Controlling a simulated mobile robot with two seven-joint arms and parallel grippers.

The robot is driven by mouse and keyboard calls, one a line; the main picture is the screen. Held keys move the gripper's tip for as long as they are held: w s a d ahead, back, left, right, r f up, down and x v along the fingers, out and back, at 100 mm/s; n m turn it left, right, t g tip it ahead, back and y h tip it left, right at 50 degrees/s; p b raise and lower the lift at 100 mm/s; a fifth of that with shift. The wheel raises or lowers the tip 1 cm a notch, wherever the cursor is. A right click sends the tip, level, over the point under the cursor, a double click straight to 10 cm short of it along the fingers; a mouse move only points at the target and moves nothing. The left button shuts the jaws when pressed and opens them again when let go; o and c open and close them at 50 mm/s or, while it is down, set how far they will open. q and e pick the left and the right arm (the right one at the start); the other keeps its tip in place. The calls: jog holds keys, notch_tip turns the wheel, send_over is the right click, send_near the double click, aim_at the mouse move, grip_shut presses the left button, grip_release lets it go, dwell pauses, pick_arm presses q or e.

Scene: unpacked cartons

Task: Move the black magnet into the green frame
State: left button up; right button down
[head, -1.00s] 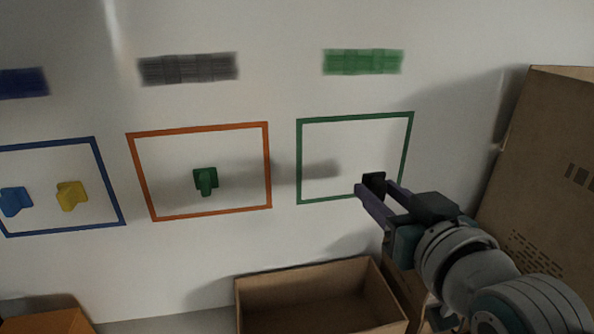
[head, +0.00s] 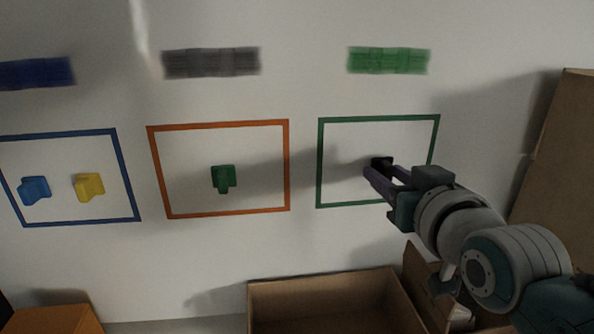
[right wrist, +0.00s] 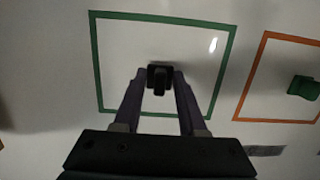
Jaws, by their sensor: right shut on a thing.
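The black magnet (head: 381,161) is between the fingertips of my right gripper (head: 384,168), which is shut on it. In the head view it appears inside the green frame (head: 378,118), near its middle. In the right wrist view the black magnet (right wrist: 158,77) also appears within the green frame (right wrist: 97,60), with my right gripper's purple fingers (right wrist: 160,84) on either side. Whether the magnet touches the white board is hard to tell. My left gripper is not in view.
A green magnet (head: 223,178) sits inside the orange frame (head: 218,125). A light blue magnet (head: 35,190) and a yellow magnet (head: 88,187) are inside the blue frame (head: 129,175). Open cartons (head: 330,275) stand below, and a tall carton (head: 560,160) stands at the right.

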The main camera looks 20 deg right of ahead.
jog(key=shift+w+d, duration=0.1)
jog(key=shift+w, duration=0.4)
grip_release()
dwell(0.8)
jog(key=shift+s, duration=0.1)
jog(key=shift+p+v, duration=0.55)
jog(key=shift+v, duration=0.4)
jog(key=p+v, duration=0.1)
jog(key=v, duration=0.2)
jog(key=f+p+v, duration=0.1)
jog(key=v, duration=0.1)
jog(key=shift+s+p, duration=0.4)
jog(key=shift+s, duration=0.1)
